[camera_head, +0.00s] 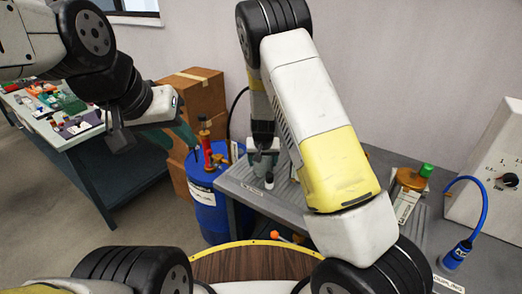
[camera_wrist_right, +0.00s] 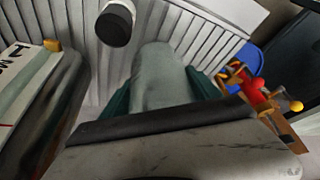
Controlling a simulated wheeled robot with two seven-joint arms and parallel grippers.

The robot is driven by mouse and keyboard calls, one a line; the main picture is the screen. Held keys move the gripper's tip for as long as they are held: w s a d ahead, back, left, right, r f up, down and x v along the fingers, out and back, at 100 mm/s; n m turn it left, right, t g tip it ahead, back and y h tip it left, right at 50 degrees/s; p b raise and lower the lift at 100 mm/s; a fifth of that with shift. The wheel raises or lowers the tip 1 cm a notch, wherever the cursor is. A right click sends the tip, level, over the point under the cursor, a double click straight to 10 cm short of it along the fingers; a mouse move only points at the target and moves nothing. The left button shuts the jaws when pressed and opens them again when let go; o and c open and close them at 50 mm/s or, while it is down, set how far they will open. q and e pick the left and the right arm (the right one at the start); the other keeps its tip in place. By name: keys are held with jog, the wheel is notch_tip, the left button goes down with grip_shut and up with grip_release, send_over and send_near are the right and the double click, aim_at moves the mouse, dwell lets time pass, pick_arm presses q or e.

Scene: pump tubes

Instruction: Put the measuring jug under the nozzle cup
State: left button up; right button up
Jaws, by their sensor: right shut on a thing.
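My right gripper (camera_head: 263,158) points down over the grey ribbed bench at the back. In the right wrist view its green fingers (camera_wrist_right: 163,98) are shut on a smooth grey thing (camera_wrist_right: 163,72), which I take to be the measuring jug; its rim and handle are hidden. A blue nozzle-like piece on a blue hose (camera_head: 457,253) stands at the far right; I cannot tell whether it is the nozzle cup. My left gripper (camera_head: 182,132) hangs in the air at the left, near the boxes; its jaw opening is unclear.
A small white-and-black cylinder (camera_head: 269,181) stands just beside my right gripper; it also shows in the wrist view (camera_wrist_right: 115,22). An amber container with green cap (camera_head: 408,182) stands on the bench's right. A blue drum (camera_head: 208,212) stands left of the bench, before cardboard boxes (camera_head: 199,92).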

jog(key=o, duration=1.5)
jog(key=shift+f, duration=0.15)
jog(key=shift+r, duration=0.35)
jog(key=s+d+r+y, duration=0.2)
jog(key=s+d+r, duration=0.1)
jog(key=s+r, duration=0.9)
jog(key=s+d+r+y, duration=0.25)
jog(key=s+r, duration=0.55)
jog(key=r, duration=0.8)
jog(key=s+d+r, duration=0.1)
jog(key=s, duration=0.3)
jog(key=s+d+r+t+h, duration=0.1)
jog(key=s+d, duration=0.1)
jog(key=s, duration=0.2)
jog(key=s+d+r+n+h, duration=0.1)
jog(key=s+r, duration=0.1)
jog(key=s, duration=0.3)
jog(key=shift+d+t, duration=0.3)
jog(key=shift+d, duration=0.05)
